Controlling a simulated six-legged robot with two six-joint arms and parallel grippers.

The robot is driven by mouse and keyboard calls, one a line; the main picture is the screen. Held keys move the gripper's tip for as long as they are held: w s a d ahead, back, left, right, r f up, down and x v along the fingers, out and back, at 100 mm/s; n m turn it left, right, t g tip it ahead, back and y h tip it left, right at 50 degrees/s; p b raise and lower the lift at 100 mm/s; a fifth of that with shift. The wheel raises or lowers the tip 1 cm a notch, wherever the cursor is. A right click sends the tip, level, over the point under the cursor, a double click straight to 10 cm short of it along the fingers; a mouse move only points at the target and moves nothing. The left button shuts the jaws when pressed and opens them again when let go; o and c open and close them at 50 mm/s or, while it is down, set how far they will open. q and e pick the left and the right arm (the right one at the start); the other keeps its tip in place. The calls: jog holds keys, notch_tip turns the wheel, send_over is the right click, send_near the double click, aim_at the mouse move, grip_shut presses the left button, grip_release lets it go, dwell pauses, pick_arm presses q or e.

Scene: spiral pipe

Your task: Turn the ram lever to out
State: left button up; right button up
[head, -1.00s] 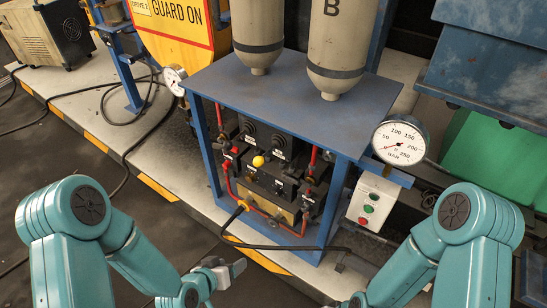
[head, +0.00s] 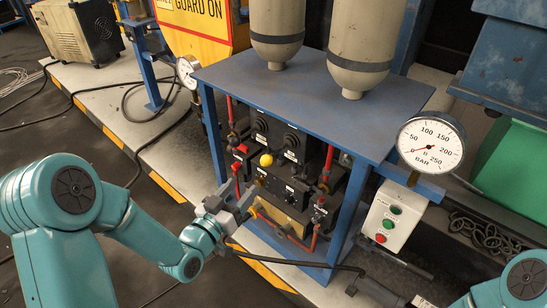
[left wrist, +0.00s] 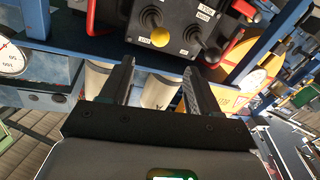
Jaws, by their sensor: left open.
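The blue-framed stand (head: 318,105) carries a dark control panel (head: 290,188) with several levers. One lever has a yellow knob (head: 266,160); it also shows in the left wrist view (left wrist: 151,17). A black lever (left wrist: 205,36) stands beside it in the left wrist view. My left gripper (head: 238,203) is open and empty, low in front of the panel's left part. In the left wrist view its two fingers (left wrist: 158,78) point toward the panel, apart from the levers.
Red pipes (head: 330,160) run beside the panel. Two grey bottles (head: 358,45) stand on the frame. A gauge (head: 431,145) and a button box (head: 391,217) are at the right. A black cable lies along the platform edge.

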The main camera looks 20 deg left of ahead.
aim_at(269, 156)
pick_arm(q)
jog(key=p+x, duration=0.1)
jog(key=x, duration=1.3)
jog(key=shift+w+d, duration=0.1)
jog(key=shift+w, duration=0.3)
grip_shut()
